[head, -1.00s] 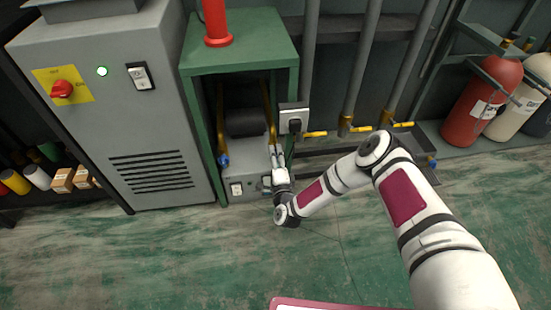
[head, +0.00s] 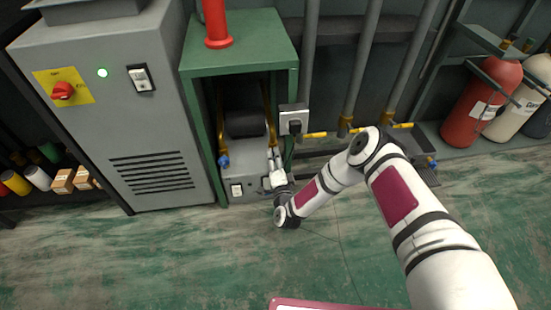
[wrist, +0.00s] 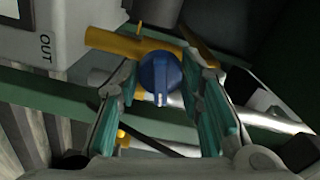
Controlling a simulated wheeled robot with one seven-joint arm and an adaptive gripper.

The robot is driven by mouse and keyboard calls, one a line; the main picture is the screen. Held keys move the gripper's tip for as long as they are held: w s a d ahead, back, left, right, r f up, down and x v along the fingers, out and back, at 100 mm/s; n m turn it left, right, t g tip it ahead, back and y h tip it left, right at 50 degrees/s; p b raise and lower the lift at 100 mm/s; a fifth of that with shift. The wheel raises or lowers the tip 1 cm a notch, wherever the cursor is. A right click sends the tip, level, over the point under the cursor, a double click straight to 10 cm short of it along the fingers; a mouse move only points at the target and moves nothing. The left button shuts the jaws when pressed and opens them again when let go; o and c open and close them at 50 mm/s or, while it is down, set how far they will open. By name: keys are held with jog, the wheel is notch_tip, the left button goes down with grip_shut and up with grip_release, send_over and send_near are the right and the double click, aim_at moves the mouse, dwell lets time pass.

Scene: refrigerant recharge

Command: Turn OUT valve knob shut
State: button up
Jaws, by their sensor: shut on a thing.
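The blue OUT valve knob (wrist: 159,73) sits on a yellow-brass pipe fitting (wrist: 118,43) in the wrist view, its raised grip bar roughly upright in the picture. The word OUT is printed on the pale housing (wrist: 47,46) at its left. My gripper (wrist: 164,84) has its teal-padded fingers on both sides of the knob and is shut on it. In the head view my gripper (head: 273,158) reaches into the lower right of the green-framed bay and hides this knob. A second blue knob (head: 223,160) shows at the bay's left side.
The green frame (head: 290,95) stands close to my gripper's right, with a grey socket box (head: 294,119) on it. A grey cabinet (head: 150,120) stands at the left. Pipes with yellow valve handles (head: 316,135) and gas cylinders (head: 480,110) are at the right.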

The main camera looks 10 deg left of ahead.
jog(key=n, duration=0.5)
jog(key=shift+p, duration=0.3)
jog(key=shift+n, duration=0.4)
jog(key=o, duration=1.1)
jog(key=shift+o, duration=0.2)
